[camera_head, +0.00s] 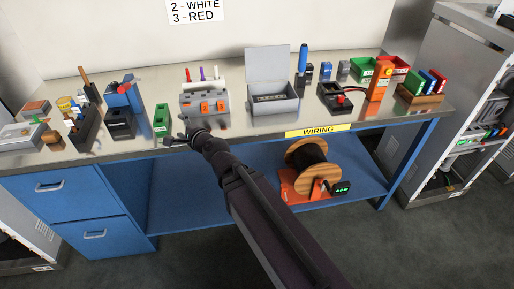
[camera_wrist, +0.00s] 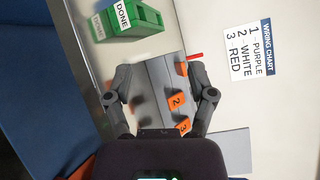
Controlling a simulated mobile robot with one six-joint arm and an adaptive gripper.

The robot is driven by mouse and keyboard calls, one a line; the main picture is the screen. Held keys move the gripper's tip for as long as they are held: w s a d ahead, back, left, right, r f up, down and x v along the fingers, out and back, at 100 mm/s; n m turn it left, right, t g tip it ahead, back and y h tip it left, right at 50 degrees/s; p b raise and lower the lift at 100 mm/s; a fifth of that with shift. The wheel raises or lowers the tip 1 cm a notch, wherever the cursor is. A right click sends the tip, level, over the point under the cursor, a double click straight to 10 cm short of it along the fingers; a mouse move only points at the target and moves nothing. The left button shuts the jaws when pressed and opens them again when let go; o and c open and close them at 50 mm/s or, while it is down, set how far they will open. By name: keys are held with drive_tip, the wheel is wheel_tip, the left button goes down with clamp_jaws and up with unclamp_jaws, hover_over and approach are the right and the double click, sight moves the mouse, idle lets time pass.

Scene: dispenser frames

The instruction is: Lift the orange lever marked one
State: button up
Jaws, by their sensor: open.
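The grey dispenser (camera_head: 206,97) stands on the bench, with orange levers on its front and several coloured wire tips rising behind. In the wrist view its grey body (camera_wrist: 158,78) lies between my fingers. Orange levers marked 2 (camera_wrist: 176,101) and 3 (camera_wrist: 184,127) are visible there. Another orange lever (camera_wrist: 181,69) shows beside the right finger; its mark is hidden, and it sits in the row's first place. My gripper (camera_wrist: 160,78) is open and empty over the dispenser. In the head view my gripper (camera_head: 186,130) is at the dispenser's front left; contact cannot be told.
A green box labelled DONE (camera_wrist: 130,24) stands left of the dispenser. A grey open-lidded box (camera_head: 272,99) is close on its right. A wiring chart (camera_wrist: 250,50) lists 1 purple, 2 white, 3 red. The bench front edge carries a yellow WIRING label (camera_head: 318,130).

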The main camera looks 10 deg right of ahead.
drive_tip(key=s+d+f+n+g+h+p, duration=0.2)
drive_tip(key=s+d+n+g+p, duration=0.3)
drive_tip(key=d, duration=0.5)
drive_tip(key=s+d+f+n+g+h+p, duration=0.3)
drive_tip(key=s+d+n+g+h+p, duration=0.2)
drive_tip(key=d+n, duration=0.5)
drive_tip(key=shift+s+d+g, duration=0.6)
drive_tip(key=shift+d+g, duration=0.15)
drive_tip(key=shift+g, duration=0.55)
